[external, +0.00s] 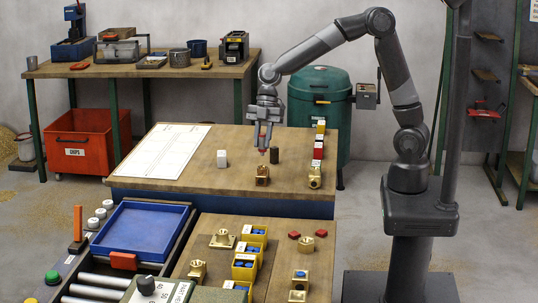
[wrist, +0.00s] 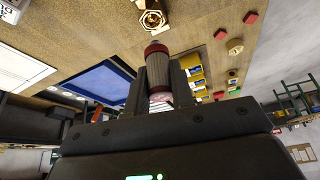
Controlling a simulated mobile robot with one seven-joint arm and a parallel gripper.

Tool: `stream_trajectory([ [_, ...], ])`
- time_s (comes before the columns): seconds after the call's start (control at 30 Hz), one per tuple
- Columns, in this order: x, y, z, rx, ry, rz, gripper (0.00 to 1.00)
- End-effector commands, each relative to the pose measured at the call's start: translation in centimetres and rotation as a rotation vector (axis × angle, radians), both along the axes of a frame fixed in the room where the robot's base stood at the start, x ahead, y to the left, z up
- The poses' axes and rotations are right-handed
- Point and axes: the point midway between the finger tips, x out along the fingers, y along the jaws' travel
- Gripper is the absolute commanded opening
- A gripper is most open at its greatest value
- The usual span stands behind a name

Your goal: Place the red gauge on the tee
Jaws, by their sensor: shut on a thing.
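My gripper (external: 263,143) is shut on the red gauge, a grey ribbed cylinder with dark red ends. The gauge (wrist: 158,75) stands out between the two fingers in the wrist view; in the external view only a small red tip shows below the fingers. A brass fitting (external: 262,175), which looks like the tee, stands on the wooden bench below my gripper. It also shows at the top of the wrist view (wrist: 152,20), beyond the gauge's red end. A gap shows between gauge and fitting in the external view.
Another brass fitting (external: 315,177) and a row of red and white blocks (external: 319,150) line the right edge. A white sheet (external: 165,150) lies at left.

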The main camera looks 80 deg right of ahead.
Motion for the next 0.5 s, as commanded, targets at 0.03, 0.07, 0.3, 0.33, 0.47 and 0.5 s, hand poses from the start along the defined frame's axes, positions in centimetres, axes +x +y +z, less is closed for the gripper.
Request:
stream_trajectory([
  [0.03,0.0,0.1,-0.4,0.000,0.001,0.000,0.00],
  [0.07,0.0,0.0,-0.6,0.000,0.001,-0.001,0.00],
  [0.3,0.0,0.0,-3.8,0.000,0.002,0.001,0.00],
  [0.33,0.0,0.0,-3.9,0.000,0.001,0.000,0.00],
  [0.47,0.0,0.0,-3.9,0.000,-0.001,0.000,0.00],
  [0.5,0.0,0.0,-3.9,0.000,-0.001,0.000,0.00],
])
